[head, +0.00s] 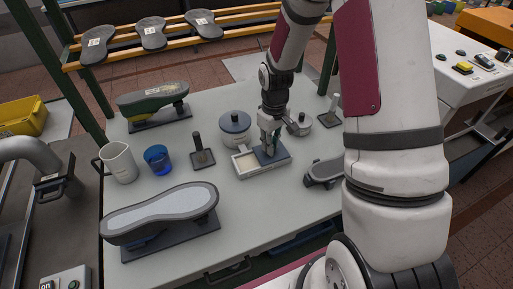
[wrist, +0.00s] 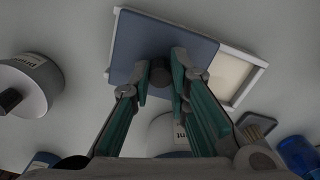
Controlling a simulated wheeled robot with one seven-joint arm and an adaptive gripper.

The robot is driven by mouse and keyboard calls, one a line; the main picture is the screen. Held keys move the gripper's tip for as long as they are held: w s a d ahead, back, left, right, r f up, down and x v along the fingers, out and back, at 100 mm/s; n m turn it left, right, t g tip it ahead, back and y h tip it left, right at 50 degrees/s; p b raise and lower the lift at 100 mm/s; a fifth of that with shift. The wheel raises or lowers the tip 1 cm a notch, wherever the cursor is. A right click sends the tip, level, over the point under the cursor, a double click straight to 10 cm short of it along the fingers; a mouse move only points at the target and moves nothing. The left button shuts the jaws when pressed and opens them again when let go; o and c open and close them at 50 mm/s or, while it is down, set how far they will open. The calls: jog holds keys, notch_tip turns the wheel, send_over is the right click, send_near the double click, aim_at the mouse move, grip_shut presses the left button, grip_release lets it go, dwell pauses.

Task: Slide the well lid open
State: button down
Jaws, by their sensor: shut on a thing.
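The well (head: 249,174) is a low, white-walled box on the grey table, and it also shows in the wrist view (wrist: 262,66). Its flat blue lid (wrist: 130,45) lies over one side of the box and also shows in the head view (head: 281,155). The other side is uncovered and shows a cream inside. A dark round knob (wrist: 160,68) stands on the lid. My gripper (wrist: 161,78) is shut on this knob, a finger on each side. In the head view my gripper (head: 268,148) comes down on the lid from above.
A blue-lidded pot (head: 235,124) stands just behind the well, and a smaller pot (head: 299,128) stands to its right. A dark stand (head: 202,157), blue cup (head: 158,160) and white jug (head: 119,162) are left. A shoe last (head: 160,213) lies front left. Table in front is clear.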

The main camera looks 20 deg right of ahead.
jog(key=shift+d, duration=0.9)
jog(key=c, duration=1.5)
grip_release()
jog(key=shift+d, duration=0.1)
jog(key=shift+r, duration=6)
